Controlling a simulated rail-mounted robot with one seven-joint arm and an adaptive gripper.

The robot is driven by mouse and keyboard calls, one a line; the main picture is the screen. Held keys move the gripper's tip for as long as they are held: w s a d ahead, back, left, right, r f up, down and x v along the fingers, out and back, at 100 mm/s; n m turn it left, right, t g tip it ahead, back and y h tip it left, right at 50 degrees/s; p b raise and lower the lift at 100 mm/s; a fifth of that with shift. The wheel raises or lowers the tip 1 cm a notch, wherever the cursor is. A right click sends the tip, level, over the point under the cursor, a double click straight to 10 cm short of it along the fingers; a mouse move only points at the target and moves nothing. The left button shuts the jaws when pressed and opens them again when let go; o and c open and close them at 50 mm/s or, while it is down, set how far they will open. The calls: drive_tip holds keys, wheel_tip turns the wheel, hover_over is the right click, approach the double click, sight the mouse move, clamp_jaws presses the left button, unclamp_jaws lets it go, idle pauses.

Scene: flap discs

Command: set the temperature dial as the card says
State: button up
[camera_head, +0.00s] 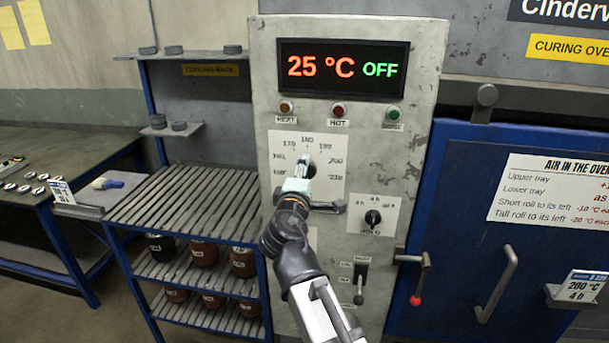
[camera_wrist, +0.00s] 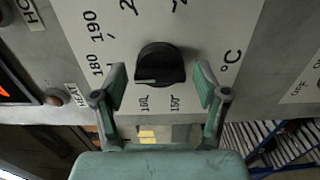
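The temperature dial (camera_head: 310,169) is a black round knob on a pale scale plate (camera_head: 284,145) on the grey control panel. In the wrist view the dial (camera_wrist: 160,62) shows a pale mark at its lower left edge. My gripper (camera_head: 302,175) is at the dial in the head view. In the wrist view my gripper (camera_wrist: 160,76) is open, with one finger on each side of the dial and gaps between. A card (camera_head: 583,287) at the right reads 200 °C, 4 h. The display (camera_head: 343,68) reads 25 °C OFF.
A smaller knob (camera_head: 373,218) and a lever switch (camera_head: 360,284) are right of and below the dial. The blue oven door (camera_head: 465,200) carries an air-in-the-oven sign (camera_head: 552,193). A slatted rack (camera_head: 185,208) with tins stands left, beside a workbench (camera_head: 90,147).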

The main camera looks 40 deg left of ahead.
drive_tip(key=c, duration=0.8)
drive_tip(key=shift+o, duration=0.2)
drive_tip(key=shift+f+m+b, duration=0.2)
drive_tip(key=shift+m+b, duration=0.2)
drive_tip(key=shift+b, duration=0.55)
drive_tip(key=m+b, duration=1.3)
drive_tip(key=b, duration=0.8)
drive_tip(key=shift+r, duration=0.2)
